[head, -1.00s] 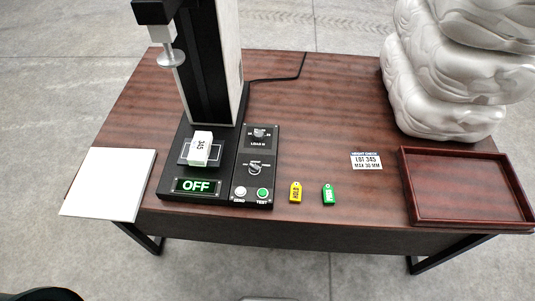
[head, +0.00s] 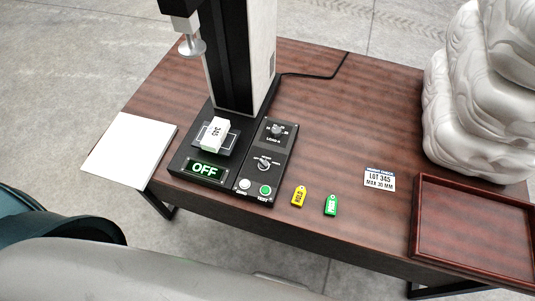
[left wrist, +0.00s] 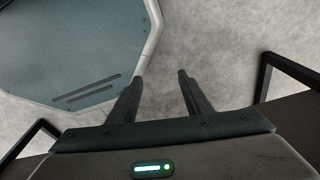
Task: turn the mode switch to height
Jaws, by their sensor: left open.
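The mode switch (head: 264,163) is a small knob on the black control panel of the test machine (head: 236,150) in the head view. Its label is too small to read. A second knob (head: 277,129) sits above it, marked as load. A white box (head: 215,134) marked 345 lies on the machine's plate, and the display (head: 206,171) reads OFF. My left gripper (left wrist: 160,76) shows in the left wrist view, open and empty, over the floor and away from the switch. My right gripper is not in view.
A white button (head: 244,184) and a green button (head: 265,190) sit below the switch. Yellow (head: 299,196) and green (head: 331,205) tags, a lot card (head: 380,179), a red-brown tray (head: 415,225), a white sheet (head: 129,150) and a grey-white stacked form (head: 475,110) are on the table.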

